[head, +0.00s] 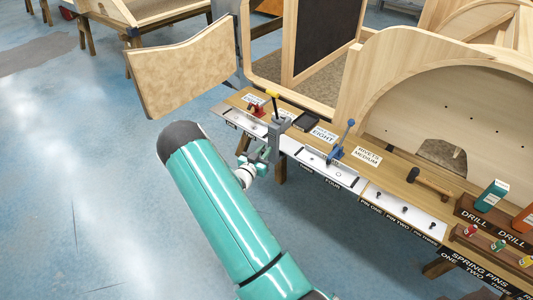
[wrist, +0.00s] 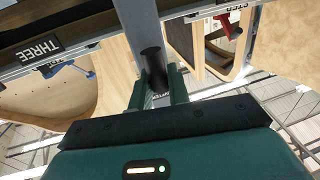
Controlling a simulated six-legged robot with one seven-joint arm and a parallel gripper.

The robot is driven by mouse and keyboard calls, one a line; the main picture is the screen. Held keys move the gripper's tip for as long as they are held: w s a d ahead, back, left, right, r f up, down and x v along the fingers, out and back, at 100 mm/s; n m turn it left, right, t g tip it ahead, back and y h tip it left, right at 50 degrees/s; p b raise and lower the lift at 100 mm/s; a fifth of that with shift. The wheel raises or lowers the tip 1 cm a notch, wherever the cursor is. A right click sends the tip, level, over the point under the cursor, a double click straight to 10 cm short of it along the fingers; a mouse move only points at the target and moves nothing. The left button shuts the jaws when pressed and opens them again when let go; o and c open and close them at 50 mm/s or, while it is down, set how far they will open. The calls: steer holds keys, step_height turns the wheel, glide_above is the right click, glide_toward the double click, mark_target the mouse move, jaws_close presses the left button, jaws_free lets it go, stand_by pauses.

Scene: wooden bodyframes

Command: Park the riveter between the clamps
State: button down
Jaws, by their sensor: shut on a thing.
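The riveter (head: 279,138) is a grey upright tool with a dark, yellow-tipped handle at its top. It stands upright at the bench's front edge, between a red clamp (head: 256,109) and a blue clamp (head: 342,142). My gripper (head: 264,158) is shut on its lower part. In the wrist view my gripper (wrist: 158,92) closes around a dark cylinder (wrist: 152,62) beside a grey bar (wrist: 137,30). The blue clamp (wrist: 75,68) shows left and the red clamp (wrist: 228,24) right there. Whether the riveter touches the bench is unclear.
The wooden bench (head: 395,182) carries label cards, a dark tray (head: 306,122), a mallet (head: 428,183) and drill boxes (head: 492,196). Large wooden frames (head: 460,92) stand behind, and a curved panel (head: 185,68) rises at upper left. The blue floor at left is clear.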

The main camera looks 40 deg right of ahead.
steer(key=c, duration=1.4)
jaws_free()
steer(key=v, duration=1.4)
steer(key=shift+w, duration=0.15)
